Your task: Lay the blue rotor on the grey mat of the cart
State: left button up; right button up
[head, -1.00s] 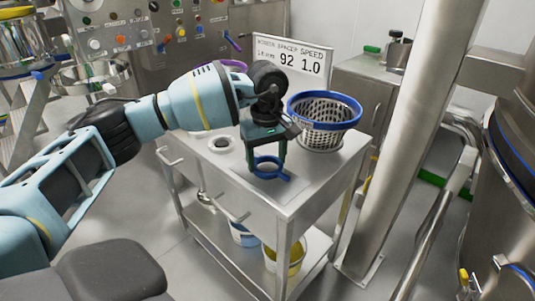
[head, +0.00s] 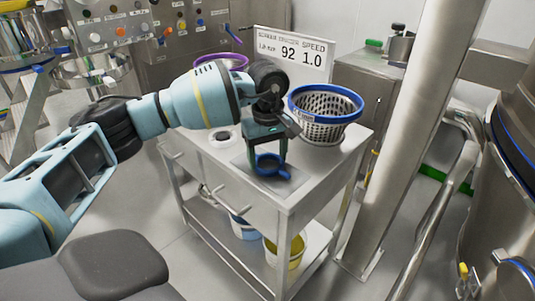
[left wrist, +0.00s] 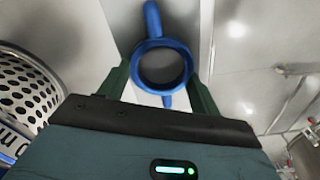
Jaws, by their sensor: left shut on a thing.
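The blue rotor (head: 271,164) is a ring with short arms. My left gripper (head: 266,156) is shut on it from above, with one dark green finger on each side. In the left wrist view the rotor (left wrist: 152,45) sits between the two fingers (left wrist: 163,72), its open middle facing the camera. The grey mat (head: 287,185) lies on the top of the steel cart (head: 318,178), below the rotor. The rotor is on the mat or just above it; I cannot tell which. My right gripper is not in view.
A perforated basket with a blue rim (head: 325,113) stands on the cart right of the gripper. A sign (head: 293,53) stands behind. A white ring (head: 223,138) and a purple-rimmed item (head: 222,62) are at the left. Buckets (head: 292,250) sit on the lower shelf.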

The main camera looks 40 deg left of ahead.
aim_at(267, 168)
pick_arm(q)
jog(key=o, duration=1.3)
jog(key=shift+c, duration=0.2)
notch_tip(267, 168, up, 8)
jog(key=shift+f, duration=0.15)
dwell(0.3)
